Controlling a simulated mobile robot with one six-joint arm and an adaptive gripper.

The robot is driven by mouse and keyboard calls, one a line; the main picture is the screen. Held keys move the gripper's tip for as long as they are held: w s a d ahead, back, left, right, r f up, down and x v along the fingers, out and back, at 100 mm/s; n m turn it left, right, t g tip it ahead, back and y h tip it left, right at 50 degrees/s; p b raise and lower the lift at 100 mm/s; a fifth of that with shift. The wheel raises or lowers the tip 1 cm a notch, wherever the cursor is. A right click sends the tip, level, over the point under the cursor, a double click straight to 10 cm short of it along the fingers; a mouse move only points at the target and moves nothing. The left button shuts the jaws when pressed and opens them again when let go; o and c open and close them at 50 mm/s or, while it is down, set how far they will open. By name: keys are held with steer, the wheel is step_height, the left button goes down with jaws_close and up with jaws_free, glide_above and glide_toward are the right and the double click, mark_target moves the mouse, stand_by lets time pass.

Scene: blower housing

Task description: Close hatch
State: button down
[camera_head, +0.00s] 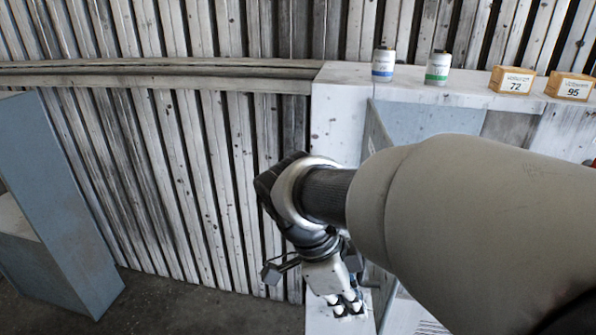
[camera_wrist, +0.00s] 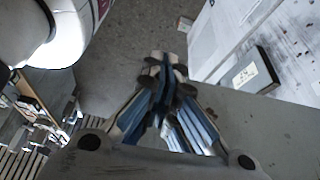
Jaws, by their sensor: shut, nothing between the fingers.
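The housing is a worn white cabinet (camera_head: 340,110) at the right in the head view. A blue-grey panel (camera_head: 425,119) stands below its top; it may be the hatch, but my arm covers much of it, so I cannot tell how far open it is. My gripper (camera_head: 348,306) hangs low in front of the cabinet, pointing down. In the wrist view my gripper (camera_wrist: 168,75) has its fingers together with nothing between them. A flat grey surface (camera_wrist: 275,125) lies to the right of the fingers there; I cannot tell whether they touch it.
Two cans, one blue-banded (camera_head: 383,65) and one green-banded (camera_head: 438,68), and boxes marked 72 (camera_head: 511,80) and 95 (camera_head: 569,86) stand on the cabinet top. A blue-grey cabinet (camera_head: 70,200) stands at the left. Bare floor (camera_head: 170,305) lies between.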

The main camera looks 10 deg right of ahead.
steer(key=shift+s+d, duration=0.2)
steer(key=shift+d, duration=0.6)
